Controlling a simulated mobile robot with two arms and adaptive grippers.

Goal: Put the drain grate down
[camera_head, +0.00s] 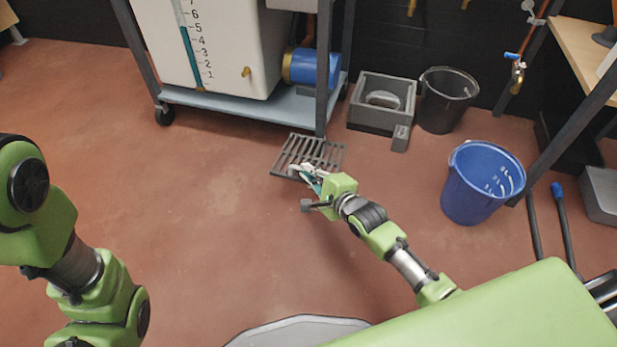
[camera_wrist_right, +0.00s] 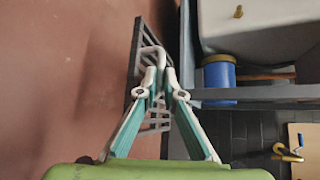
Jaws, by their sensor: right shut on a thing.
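The dark slatted drain grate (camera_head: 313,154) is in front of the wheeled cart in the head view. It also shows in the right wrist view (camera_wrist_right: 139,66), seen on a slant beyond the fingers. My right gripper (camera_head: 301,170) is at the grate's near edge, shut on it; in the wrist view the fingertips (camera_wrist_right: 160,80) are close together at a pale curved handle on the grate. Whether the grate touches the floor or hangs just above it, I cannot tell. My left arm is at the left of the head view; its gripper is out of frame.
The cart (camera_head: 240,108) with a white tank (camera_head: 225,50) stands just behind the grate. A grey open box (camera_head: 378,118), a black bucket (camera_head: 446,105) and a blue bucket (camera_head: 480,185) stand to the right. The red-brown floor (camera_head: 180,200) is clear to the left.

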